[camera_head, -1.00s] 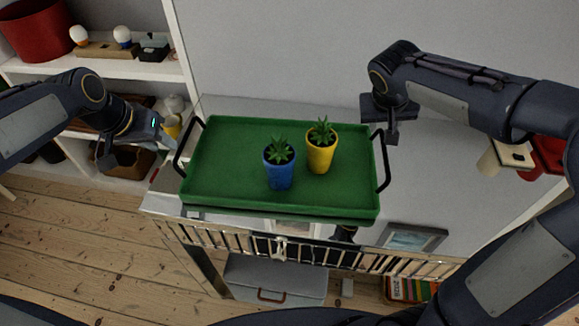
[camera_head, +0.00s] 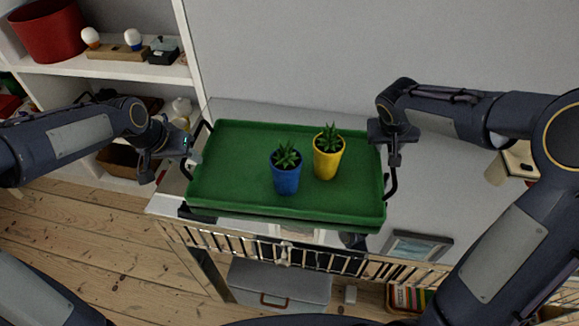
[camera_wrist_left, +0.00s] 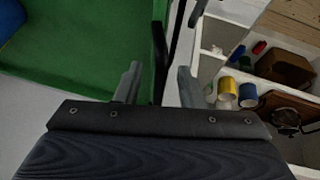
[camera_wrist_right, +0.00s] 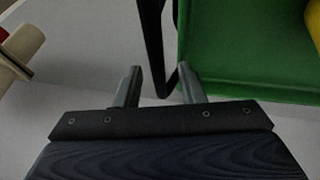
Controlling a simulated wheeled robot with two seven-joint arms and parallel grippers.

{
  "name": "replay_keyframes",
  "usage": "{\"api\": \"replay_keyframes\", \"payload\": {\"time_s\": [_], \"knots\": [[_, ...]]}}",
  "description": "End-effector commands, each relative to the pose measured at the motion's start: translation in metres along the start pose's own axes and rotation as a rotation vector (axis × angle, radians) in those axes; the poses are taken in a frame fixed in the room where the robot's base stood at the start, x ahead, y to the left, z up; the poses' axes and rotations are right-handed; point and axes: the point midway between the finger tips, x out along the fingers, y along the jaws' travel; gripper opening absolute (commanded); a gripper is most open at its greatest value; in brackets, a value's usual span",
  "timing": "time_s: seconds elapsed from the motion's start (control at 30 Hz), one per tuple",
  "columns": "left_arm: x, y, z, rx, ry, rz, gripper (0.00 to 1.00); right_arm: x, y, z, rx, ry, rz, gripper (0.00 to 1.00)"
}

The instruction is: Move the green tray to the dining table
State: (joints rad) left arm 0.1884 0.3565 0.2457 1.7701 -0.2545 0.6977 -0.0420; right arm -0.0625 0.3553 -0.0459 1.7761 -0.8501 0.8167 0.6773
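The green tray (camera_head: 235,160) rests on a white-topped sideboard (camera_head: 440,205) and carries a blue pot (camera_head: 286,180) and a yellow pot (camera_head: 327,163), both upright with small plants. Black handles stand at its left (camera_head: 207,126) and right (camera_head: 392,182) ends. My left gripper (camera_head: 187,155) is at the left handle. In the left wrist view its fingers (camera_wrist_left: 157,85) are apart, with the handle (camera_wrist_left: 172,45) between them, not clamped. My right gripper (camera_head: 394,160) is at the right handle. In the right wrist view its fingers (camera_wrist_right: 160,88) are apart, with the handle's bar (camera_wrist_right: 155,50) between them.
A white shelf (camera_head: 120,68) with a red pot (camera_head: 47,30) and small items stands at the left. A picture frame (camera_head: 415,246) lies in front of the tray's right end, by a slatted metal rail (camera_head: 300,258). The wall is close behind. Bare floorboards (camera_head: 90,225) are at the lower left.

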Motion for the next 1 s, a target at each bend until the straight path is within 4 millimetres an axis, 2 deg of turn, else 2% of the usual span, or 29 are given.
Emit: {"api": "replay_keyframes", "payload": {"time_s": [0.27, 0.53, 1.0], "knots": [[0.0007, 0.0000, 0.0000, 0.000, 0.000, 0.000, 0.34, 0.0007, 0.0000, 0.0000, 0.000, 0.000, 0.000, 0.35], [0.0005, -0.0001, 0.0000, 0.000, 0.000, 0.000, 0.00, 0.0005, -0.0001, 0.0000, 0.000, 0.000, 0.000, 0.00], [0.0004, -0.0002, 0.0000, -0.001, 0.000, 0.000, 0.00, 0.0003, -0.0001, -0.0001, 0.001, 0.000, 0.000, 0.00]]}}
